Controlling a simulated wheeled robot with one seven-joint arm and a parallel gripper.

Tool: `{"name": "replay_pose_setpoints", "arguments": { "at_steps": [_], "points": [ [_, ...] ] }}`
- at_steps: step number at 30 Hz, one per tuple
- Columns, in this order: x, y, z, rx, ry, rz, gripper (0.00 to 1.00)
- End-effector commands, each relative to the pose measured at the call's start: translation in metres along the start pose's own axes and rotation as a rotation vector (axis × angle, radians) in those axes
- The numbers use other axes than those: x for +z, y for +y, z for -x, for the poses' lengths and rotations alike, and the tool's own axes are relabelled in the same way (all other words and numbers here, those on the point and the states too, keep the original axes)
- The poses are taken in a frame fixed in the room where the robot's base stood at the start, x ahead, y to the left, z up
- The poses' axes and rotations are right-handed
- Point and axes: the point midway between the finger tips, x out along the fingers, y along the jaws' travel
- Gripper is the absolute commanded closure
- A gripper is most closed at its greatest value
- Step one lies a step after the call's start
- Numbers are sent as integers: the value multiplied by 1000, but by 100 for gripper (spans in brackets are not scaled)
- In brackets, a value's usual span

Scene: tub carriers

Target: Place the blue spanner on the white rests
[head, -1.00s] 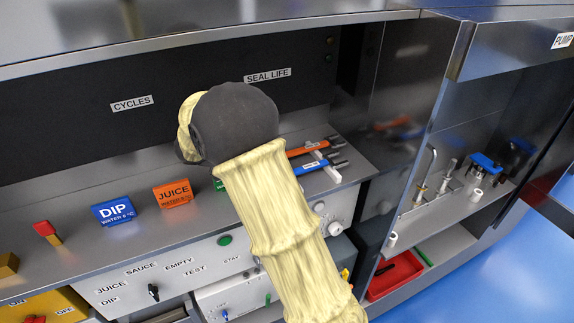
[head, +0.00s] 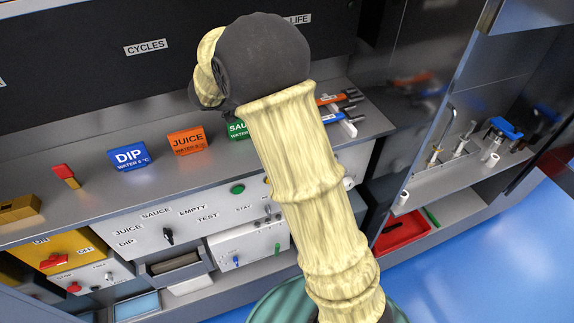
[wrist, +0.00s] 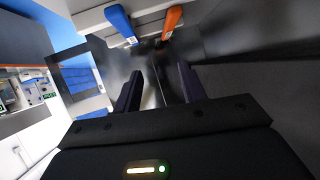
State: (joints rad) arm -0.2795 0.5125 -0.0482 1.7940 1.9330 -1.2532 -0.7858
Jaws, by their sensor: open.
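The blue spanner (head: 327,119) lies on the grey shelf at the right, beside an orange spanner (head: 328,99). Part of a white rest (head: 348,129) shows next to the blue spanner's dark end; my arm hides the other ends. In the wrist view the blue spanner (wrist: 121,22) and the orange spanner (wrist: 173,20) show beyond the fingertips, with white bars (wrist: 93,19) at their handles. My gripper (wrist: 160,78) is open, with nothing seen held between its fingers. The spanners are ahead of it and apart from it. In the head view my arm hides the gripper.
Blue DIP (head: 128,156), orange JUICE (head: 187,141) and green (head: 238,129) sign blocks stand along the shelf left of my arm. A metal cabinet wall (head: 425,110) rises close at the right. A red tray (head: 403,232) lies low beyond it.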

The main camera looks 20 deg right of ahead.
Motion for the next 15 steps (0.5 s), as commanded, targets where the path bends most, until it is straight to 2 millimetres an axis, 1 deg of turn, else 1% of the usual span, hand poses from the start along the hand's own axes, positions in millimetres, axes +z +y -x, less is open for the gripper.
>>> {"name": "replay_pose_setpoints", "arguments": {
  "at_steps": [1,4,6,8,11,14,15],
  "points": [
    [-7,-6,-4,-74,4,-1,59],
    [-16,-24,-5,-256,-3,14,59],
    [-17,-34,-2,-380,-22,39,59],
    [-16,-40,3,-479,-47,71,59],
    [-7,-44,14,-632,-106,141,59],
    [7,-38,27,-761,-182,234,59],
    [14,-33,32,-803,-217,276,59]
  ]
}}
